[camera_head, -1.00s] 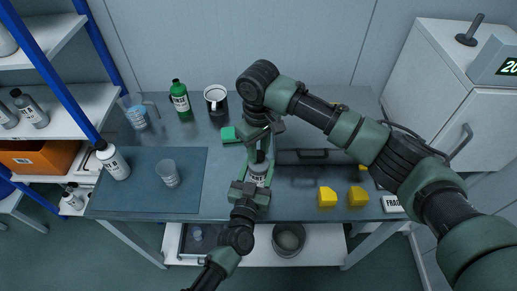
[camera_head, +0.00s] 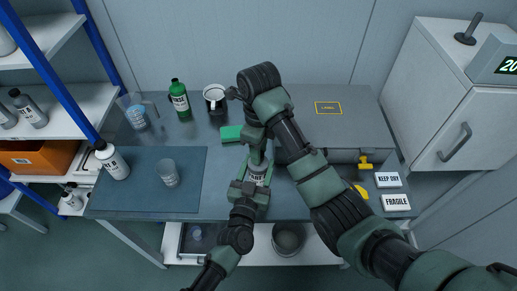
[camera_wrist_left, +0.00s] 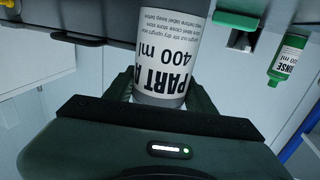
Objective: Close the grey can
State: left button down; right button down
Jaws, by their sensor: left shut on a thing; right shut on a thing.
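The grey can (camera_head: 257,176) stands upright near the table's front edge. My left gripper (camera_head: 251,190) is shut around the can's side from the front. Its fingers flank the can in the left wrist view. My right gripper (camera_head: 257,152) points down directly above the can and is shut at the can's top. The piece in its jaws, apparently the lid, is mostly hidden, and I cannot tell how it sits on the rim.
A grey case (camera_head: 345,125) stands right of the can, partly behind my right arm. A green block (camera_head: 231,133), mug (camera_head: 215,98), green bottle (camera_head: 180,100) and beaker (camera_head: 168,172) stand to the left. Signs (camera_head: 396,202) lie at right. The blue mat (camera_head: 135,195) has free room.

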jog(key=m, duration=0.4)
jog(key=shift+m, duration=0.4)
jog(key=c, duration=1.1)
grip_release()
jog(key=shift+c, duration=0.2)
